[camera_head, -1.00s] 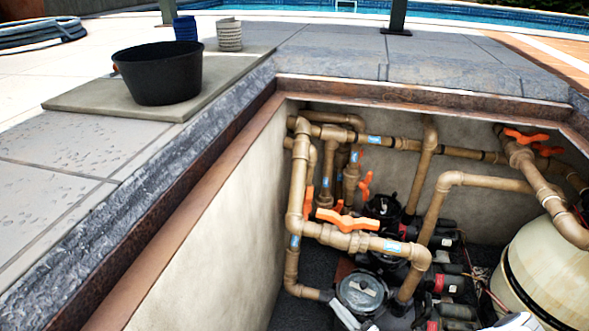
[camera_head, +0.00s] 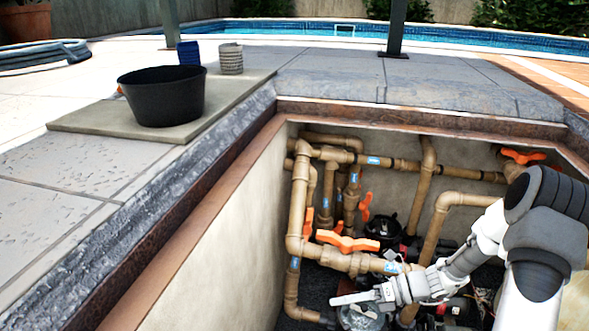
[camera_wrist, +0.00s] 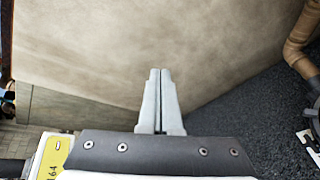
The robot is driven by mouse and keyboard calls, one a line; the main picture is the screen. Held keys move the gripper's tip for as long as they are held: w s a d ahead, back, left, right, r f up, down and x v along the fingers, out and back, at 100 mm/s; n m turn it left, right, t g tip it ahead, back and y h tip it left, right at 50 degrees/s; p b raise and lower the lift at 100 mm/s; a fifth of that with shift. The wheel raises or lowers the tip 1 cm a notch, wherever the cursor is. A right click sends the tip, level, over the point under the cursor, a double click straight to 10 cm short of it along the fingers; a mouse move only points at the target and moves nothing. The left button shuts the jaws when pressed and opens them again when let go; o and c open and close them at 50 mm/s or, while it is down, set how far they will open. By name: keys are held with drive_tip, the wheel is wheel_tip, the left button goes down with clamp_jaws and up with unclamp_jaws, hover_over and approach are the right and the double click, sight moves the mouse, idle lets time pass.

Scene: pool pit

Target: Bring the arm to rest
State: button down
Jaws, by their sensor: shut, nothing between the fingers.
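My gripper (camera_head: 350,298) is in the lower middle of the head view, down in the pit in front of the brown pipes. My arm reaches to it from the right edge. The wrist view shows its two pale fingers (camera_wrist: 160,90) pressed together with nothing between them. They point toward the bare pit wall (camera_wrist: 150,40), apart from it as far as I can tell. In the head view my forearm and gripper hide parts of the pump gear and the pale tank.
Brown pipes (camera_head: 300,200) with an orange valve handle (camera_head: 347,241) stand close behind my gripper. A pump (camera_head: 383,228) sits beyond. A black tub (camera_head: 162,97) stands on a slab left of the pit. The pit's rim (camera_head: 200,215) runs along the left. Dark gravel (camera_wrist: 245,110) covers the floor.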

drive_tip(key=s+d+r+n+t+h, duration=0.1)
drive_tip(key=s+r+n+t+h, duration=0.1)
drive_tip(key=s+r+n+h, duration=0.6)
drive_tip(key=s+d+r+n+t+h, duration=0.1)
drive_tip(key=s+r+n, duration=0.3)
drive_tip(key=r+n, duration=0.75)
drive_tip(key=s+d+r+n+t+h, duration=0.1)
drive_tip(key=s+r+n+t+h, duration=0.1)
drive_tip(key=s+r+n+h, duration=0.6)
wheel_tip(320, 180, up, 22)
drive_tip(key=w+n+y+p, duration=0.2)
drive_tip(key=y+p, duration=0.1)
drive_tip(key=p, duration=1.7)
drive_tip(key=shift+w+a+r+p, duration=0.15)
drive_tip(key=shift+a+r+p, duration=0.05)
drive_tip(key=shift+p, duration=0.2)
drive_tip(key=shift+d, duration=0.2)
